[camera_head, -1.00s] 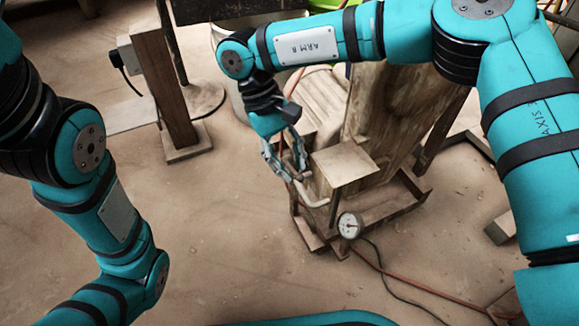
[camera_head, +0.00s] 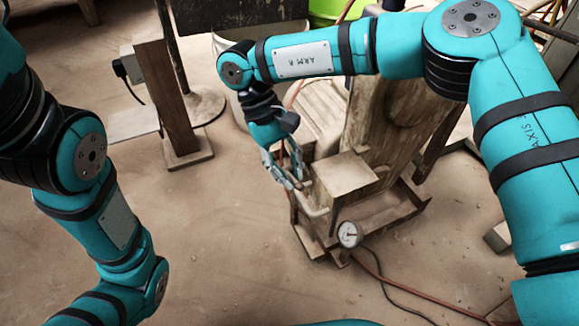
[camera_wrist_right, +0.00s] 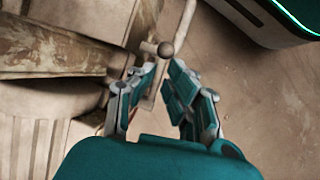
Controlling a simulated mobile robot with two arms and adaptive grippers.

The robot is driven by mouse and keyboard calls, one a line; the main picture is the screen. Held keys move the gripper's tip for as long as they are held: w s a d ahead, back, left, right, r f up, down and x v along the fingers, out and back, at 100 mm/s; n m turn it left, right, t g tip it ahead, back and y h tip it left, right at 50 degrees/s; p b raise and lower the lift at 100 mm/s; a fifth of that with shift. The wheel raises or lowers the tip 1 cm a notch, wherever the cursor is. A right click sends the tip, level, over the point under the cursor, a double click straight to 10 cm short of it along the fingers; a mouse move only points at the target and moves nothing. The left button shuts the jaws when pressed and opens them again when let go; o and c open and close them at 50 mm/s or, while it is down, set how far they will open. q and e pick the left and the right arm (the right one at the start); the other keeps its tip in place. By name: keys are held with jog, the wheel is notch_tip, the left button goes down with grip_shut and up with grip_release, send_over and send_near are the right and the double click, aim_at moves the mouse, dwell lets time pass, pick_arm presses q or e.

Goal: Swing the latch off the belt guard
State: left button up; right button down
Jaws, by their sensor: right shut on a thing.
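The latch (camera_head: 316,211) is a thin, pale bent rod at the front left of the wooden machine, below a box-shaped cover that looks like the belt guard (camera_head: 345,172). In the right wrist view the latch rod (camera_wrist_right: 154,88) runs between my fingertips, with a round dark knob (camera_wrist_right: 166,49) just beyond them. My right gripper (camera_head: 300,184) is shut on the latch, left of the guard; its fingers also show in the wrist view (camera_wrist_right: 158,82). The fingers hide part of the rod. My left gripper is out of view; only its arm shows.
A dial gauge (camera_head: 349,234) with a dark cable stands in front of the machine. A wooden post (camera_head: 168,95) on a square base is at the back left. A pale bucket (camera_head: 228,95) is behind my right arm. The floor left of the machine is clear.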

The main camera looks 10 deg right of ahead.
aim_at(288, 174)
jog(key=p, duration=0.1)
jog(key=r+g+p, duration=0.1)
jog(key=p, duration=0.1)
jog(key=shift+w+h, duration=0.3)
jog(key=shift+w+f+g, duration=0.1)
jog(key=shift+w+g, duration=0.05)
jog(key=shift+g, duration=0.25)
jog(key=shift+w+g+h+p, duration=0.25)
jog(key=shift+g+h+p, duration=0.25)
jog(key=shift+g+p, duration=0.55)
jog(key=c, duration=1.6)
grip_release()
jog(key=shift+a+r, duration=0.1)
jog(key=shift+r, duration=0.2)
notch_tip(288, 174, up, 10)
jog(key=shift+f, duration=0.25)
